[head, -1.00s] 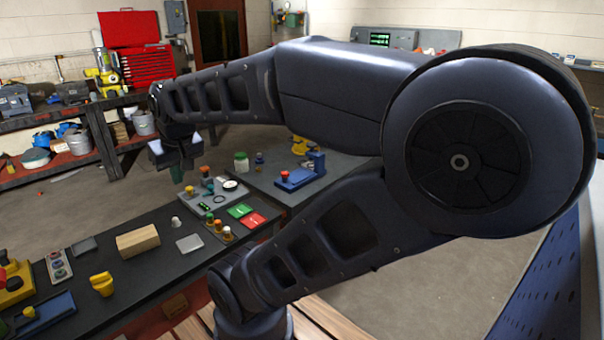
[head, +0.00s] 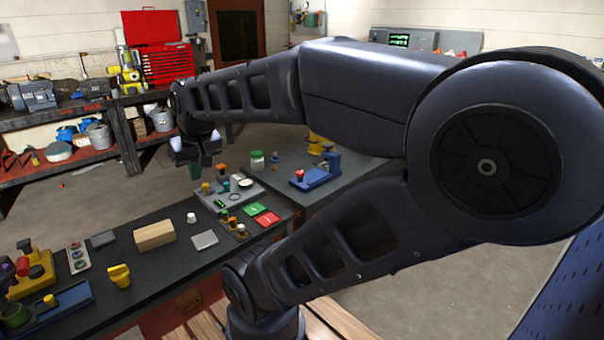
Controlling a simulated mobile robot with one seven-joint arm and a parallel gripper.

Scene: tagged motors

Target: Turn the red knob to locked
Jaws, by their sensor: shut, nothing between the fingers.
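Several red-topped knobs are in view, and I cannot tell which one the task means. One red knob (head: 299,173) stands on a blue fixture (head: 316,180) on the far bench. A red-orange knob (head: 222,169) stands on a grey panel (head: 212,203) near the bench's far end. Another red knob (head: 23,266) is on a yellow fixture (head: 38,280) at the lower left. Any locked markings are too small to read. My gripper (head: 195,174) is shut and empty, hanging above and left of the grey panel, apart from it.
The dark bench also holds a wooden block (head: 155,235), a grey plate (head: 205,240), a yellow knob-like piece (head: 119,275) and green (head: 257,209) and red (head: 268,219) cards. Shelves with motors and buckets stand at the left. My arm covers much of the right side.

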